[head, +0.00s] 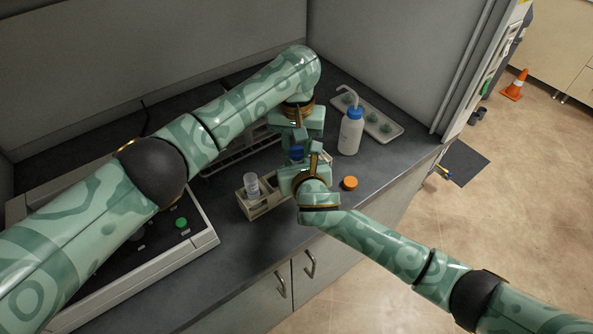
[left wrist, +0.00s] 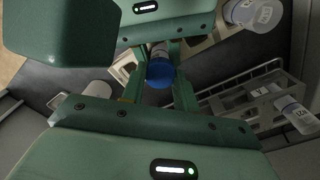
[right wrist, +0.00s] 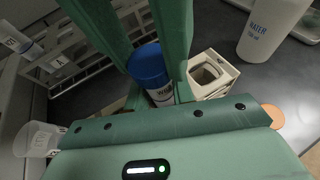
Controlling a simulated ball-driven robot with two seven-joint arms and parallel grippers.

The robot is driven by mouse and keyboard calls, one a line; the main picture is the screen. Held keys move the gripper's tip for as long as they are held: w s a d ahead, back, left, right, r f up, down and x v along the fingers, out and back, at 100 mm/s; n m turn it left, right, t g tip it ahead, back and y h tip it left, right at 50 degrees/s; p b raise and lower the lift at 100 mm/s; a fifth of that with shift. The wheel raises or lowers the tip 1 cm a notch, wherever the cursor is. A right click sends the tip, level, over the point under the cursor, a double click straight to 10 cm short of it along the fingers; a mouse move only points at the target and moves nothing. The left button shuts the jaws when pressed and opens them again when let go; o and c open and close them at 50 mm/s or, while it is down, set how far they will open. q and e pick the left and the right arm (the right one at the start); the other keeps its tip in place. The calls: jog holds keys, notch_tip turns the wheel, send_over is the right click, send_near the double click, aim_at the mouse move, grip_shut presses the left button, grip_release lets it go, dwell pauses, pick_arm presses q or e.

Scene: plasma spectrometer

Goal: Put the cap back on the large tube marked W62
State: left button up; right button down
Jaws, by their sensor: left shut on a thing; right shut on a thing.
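The blue cap (head: 296,153) is between my two grippers over the bench. In the right wrist view the blue cap (right wrist: 148,62) sits at the top of the large tube (right wrist: 162,96), whose white label looks like W62. My left gripper (head: 297,143) comes from above and its fingers are shut on the cap, also seen in the left wrist view (left wrist: 159,72). My right gripper (head: 306,165) comes from below right and is shut on the tube body. Fingers hide most of the tube; I cannot tell whether the cap is seated.
A beige holder (head: 266,207) carries another large tube (head: 252,186); an empty square socket (right wrist: 210,72) shows beside my right gripper. An orange cap (head: 349,183) lies to the right. A wash bottle (head: 351,132), a tray (head: 392,128) and a small-tube rack (head: 222,164) stand nearby.

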pick_arm(q)
jog(key=m, duration=0.3)
jog(key=o, duration=1.1)
jog(key=shift+c, duration=0.2)
jog(key=shift+r, duration=2.25)
